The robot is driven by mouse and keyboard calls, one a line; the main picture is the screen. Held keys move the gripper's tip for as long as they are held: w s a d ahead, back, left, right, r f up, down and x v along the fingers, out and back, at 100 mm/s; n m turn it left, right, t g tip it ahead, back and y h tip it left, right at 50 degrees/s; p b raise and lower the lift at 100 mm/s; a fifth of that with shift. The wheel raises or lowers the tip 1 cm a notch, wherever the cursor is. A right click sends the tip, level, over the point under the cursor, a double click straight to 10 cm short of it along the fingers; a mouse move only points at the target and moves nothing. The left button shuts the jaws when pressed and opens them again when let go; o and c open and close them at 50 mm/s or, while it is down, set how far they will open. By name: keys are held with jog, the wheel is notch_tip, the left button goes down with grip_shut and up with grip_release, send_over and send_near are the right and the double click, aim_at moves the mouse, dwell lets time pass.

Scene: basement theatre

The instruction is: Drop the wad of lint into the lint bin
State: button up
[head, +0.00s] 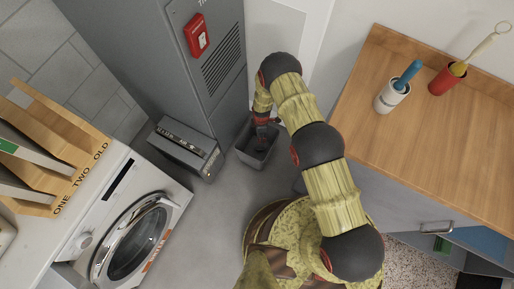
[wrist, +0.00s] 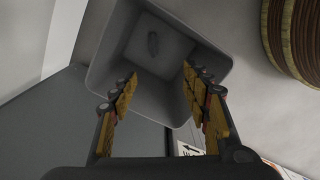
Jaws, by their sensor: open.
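The lint bin (head: 253,161) is a grey open-topped bin on the floor. It fills the middle of the wrist view (wrist: 112,62). A small dark grey oval, apparently the wad of lint (wrist: 153,43), lies on the bin's floor, apart from my fingers. My gripper (wrist: 160,82) is open and empty, with its wooden-looking fingers spread over the bin's mouth. In the head view my gripper (head: 263,123) points down at the bin, and the arm partly covers that area.
A tall grey cabinet (head: 215,65) with a red box stands behind the bin. A low grey metal box (head: 184,148) and a washer (head: 135,240) are to the left. A wooden counter (head: 440,130) with a blue-handled roller and a red cup is to the right.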

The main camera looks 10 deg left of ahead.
jog(key=shift+o, duration=0.3)
notch_tip(320, 180, up, 12)
dwell(0.6)
dwell(0.5)
